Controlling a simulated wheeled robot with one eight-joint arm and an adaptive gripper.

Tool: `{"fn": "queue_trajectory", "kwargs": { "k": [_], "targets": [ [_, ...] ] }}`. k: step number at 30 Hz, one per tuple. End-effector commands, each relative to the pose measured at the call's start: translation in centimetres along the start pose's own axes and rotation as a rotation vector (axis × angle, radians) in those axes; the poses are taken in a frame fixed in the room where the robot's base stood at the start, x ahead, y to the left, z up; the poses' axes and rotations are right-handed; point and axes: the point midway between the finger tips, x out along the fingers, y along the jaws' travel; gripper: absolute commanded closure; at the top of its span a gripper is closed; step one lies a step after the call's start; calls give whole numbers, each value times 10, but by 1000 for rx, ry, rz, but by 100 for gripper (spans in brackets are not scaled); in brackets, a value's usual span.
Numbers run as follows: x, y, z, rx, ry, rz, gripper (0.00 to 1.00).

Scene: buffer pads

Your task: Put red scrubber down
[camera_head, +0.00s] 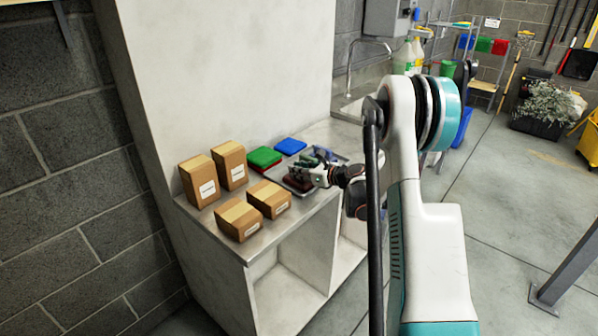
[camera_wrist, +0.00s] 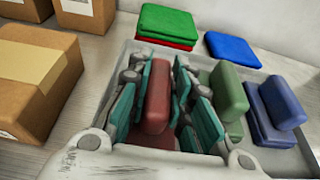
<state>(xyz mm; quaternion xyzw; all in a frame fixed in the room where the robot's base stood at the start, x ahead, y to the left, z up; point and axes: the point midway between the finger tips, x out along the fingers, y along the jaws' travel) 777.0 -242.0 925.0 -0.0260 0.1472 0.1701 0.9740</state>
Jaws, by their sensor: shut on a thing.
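The red scrubber (camera_wrist: 156,97) is between the fingers of my gripper (camera_wrist: 160,100) in the wrist view, with its upright handle part gripped and a wider base below. My gripper is shut on it, over a grey tray (camera_wrist: 112,62). In the head view my gripper (camera_head: 311,176) is at the tray on the counter, and the dark red scrubber (camera_head: 298,183) shows under it. I cannot tell whether its base touches the tray. A green scrubber (camera_wrist: 229,92) and a blue scrubber (camera_wrist: 279,105) stand to its right in the tray.
A green pad (camera_head: 264,157) on a red one and a blue pad (camera_head: 290,146) lie behind the tray. Several cardboard boxes (camera_head: 200,183) stand on the left part of the counter. The counter's front edge (camera_head: 292,229) is close in front of the boxes. A sink faucet (camera_head: 366,45) is farther back.

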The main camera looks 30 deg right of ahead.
Motion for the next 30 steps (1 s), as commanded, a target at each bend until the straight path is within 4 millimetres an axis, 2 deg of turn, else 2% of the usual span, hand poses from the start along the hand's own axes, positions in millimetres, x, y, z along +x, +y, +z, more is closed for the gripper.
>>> {"fn": "queue_trajectory", "kwargs": {
  "k": [1, 3, 4, 16, 20, 30],
  "targets": [
    [1, 0, -2, 0, 0, 0, 78],
    [0, 0, -1, 0, 0, 0, 62],
    [0, 0, -1, 0, 0, 0, 60],
    [-1, 0, 3, 0, 0, 0, 60],
    [-19, -1, 3, 1, 0, -3, 60],
    [-88, -1, 3, 1, 0, -3, 60]
  ]
}}
